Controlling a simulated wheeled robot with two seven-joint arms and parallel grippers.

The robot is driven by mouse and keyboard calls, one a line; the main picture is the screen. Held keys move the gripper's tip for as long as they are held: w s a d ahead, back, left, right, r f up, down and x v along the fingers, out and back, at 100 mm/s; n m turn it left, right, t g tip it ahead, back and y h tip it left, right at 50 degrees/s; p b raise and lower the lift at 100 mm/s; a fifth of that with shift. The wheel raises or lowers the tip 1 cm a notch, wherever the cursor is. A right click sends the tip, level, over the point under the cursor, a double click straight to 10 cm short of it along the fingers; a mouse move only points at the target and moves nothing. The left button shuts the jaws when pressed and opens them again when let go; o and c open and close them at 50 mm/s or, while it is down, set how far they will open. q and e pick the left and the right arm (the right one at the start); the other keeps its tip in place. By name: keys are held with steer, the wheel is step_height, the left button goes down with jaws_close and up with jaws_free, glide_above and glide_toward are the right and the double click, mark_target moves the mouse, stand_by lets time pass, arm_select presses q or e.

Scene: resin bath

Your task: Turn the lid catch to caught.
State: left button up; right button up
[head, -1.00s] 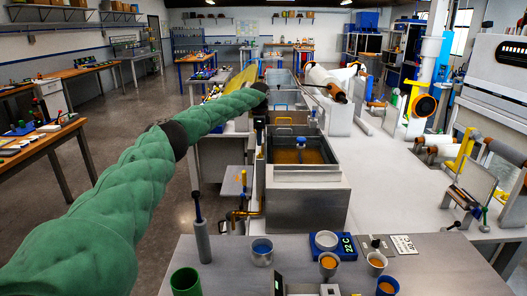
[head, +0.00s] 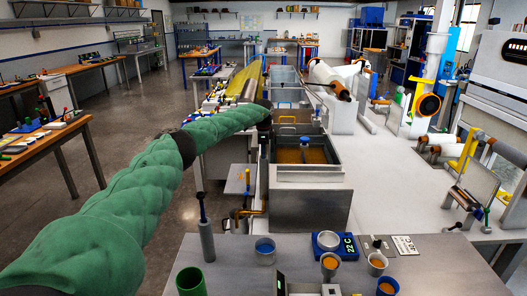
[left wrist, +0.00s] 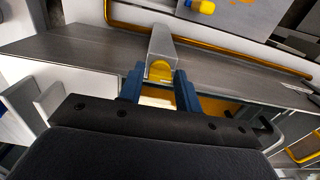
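In the left wrist view, a grey block with a rounded yellow tab (left wrist: 160,71) sits straight ahead of my left gripper (left wrist: 159,82); it looks like the lid catch. The gripper's two blue fingers stand apart, one on each side of the tab. I see no clear grip on it. In the head view, my left gripper (head: 263,118) is at the left edge of the resin baths, small and dark, with its fingers hard to make out. The catch cannot be picked out there. My right gripper is not in view.
An open steel bath (head: 308,172) of amber liquid stands beside the gripper. Cups, a blue scale (head: 325,243) and a green cup (head: 190,281) stand on the near bench. The white surface (head: 400,185) to the right is largely clear.

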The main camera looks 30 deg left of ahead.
arm_select(q)
steer(key=c, duration=0.6)
